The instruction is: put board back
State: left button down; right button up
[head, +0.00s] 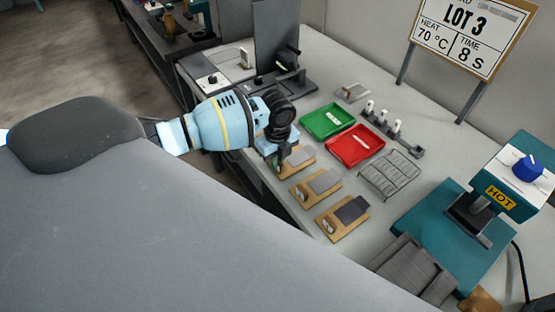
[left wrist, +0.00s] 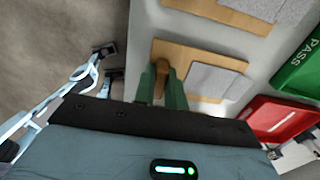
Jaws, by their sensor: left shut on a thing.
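My left gripper (head: 277,168) is at the near edge of the table, over the farthest of three wooden boards (head: 307,153) in a row. In the left wrist view its green fingers (left wrist: 161,88) are shut on the end of a wooden board (left wrist: 200,58) that carries a grey pad (left wrist: 212,80). The fingers hide part of the grip, and I cannot tell whether the board touches the table. The middle board (head: 303,197) and the nearest board (head: 325,226) lie on the table with grey pads, the nearest one's darker. My right gripper is not in view.
A green tray (head: 327,121) and a red tray (head: 355,146) lie just beyond the boards, each with a small pale piece. A wire rack (head: 390,174) and a teal hot press (head: 470,225) stand to the right. A stand with several pegs (head: 410,148) is behind.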

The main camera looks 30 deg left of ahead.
pick_arm(q)
jog(key=shift+f, duration=0.1)
jog(key=c, duration=1.9)
grip_release()
jog(key=shift+f, duration=0.1)
jog(key=o, duration=0.4)
jog(key=shift+o, duration=0.2)
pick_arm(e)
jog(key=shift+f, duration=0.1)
pick_arm(q)
jog(key=shift+r, duration=0.65)
notch_tip(320, 180, up, 11)
jog(key=shift+p, duration=0.35)
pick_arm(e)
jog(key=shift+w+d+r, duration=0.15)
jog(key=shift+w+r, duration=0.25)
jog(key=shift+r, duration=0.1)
